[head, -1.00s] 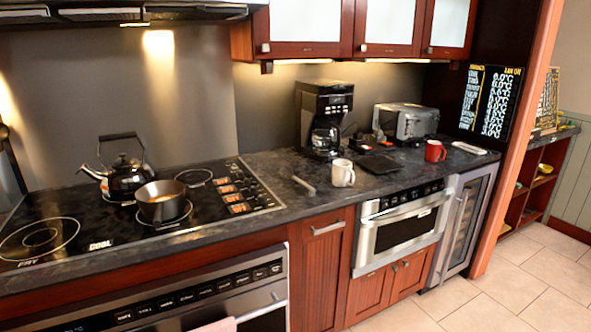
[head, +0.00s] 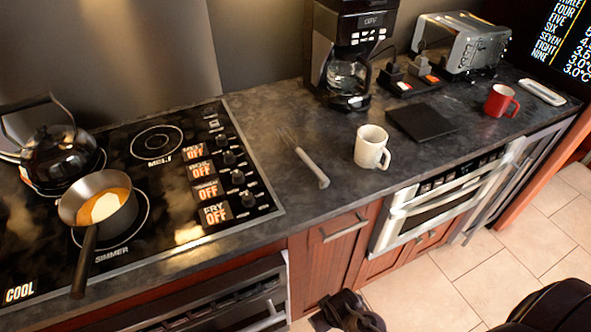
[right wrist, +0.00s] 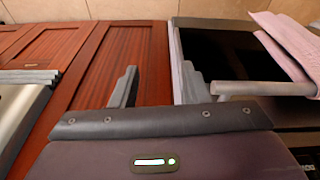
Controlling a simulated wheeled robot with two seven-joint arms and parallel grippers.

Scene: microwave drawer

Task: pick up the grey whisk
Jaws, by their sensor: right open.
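The grey whisk (head: 311,166) lies on the dark countertop in the head view, between the cooktop and the white mug. Its pale handle points toward the counter's front edge and its thin wire end toward the back wall. My right gripper (right wrist: 160,88) is open and empty in the right wrist view, with cabinet fronts and the oven beyond its fingers. In the head view a dark part of my right arm shows low at the bottom, in front of the cabinets and below the counter, apart from the whisk. My left gripper is not in view.
A white mug (head: 371,147) stands just right of the whisk, with a black flat pad (head: 422,122) beyond it. The coffee maker (head: 349,55) is behind. The cooktop, with a pan (head: 98,206) and kettle (head: 50,150), is left. Pink cloth (right wrist: 285,45) hangs at the oven.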

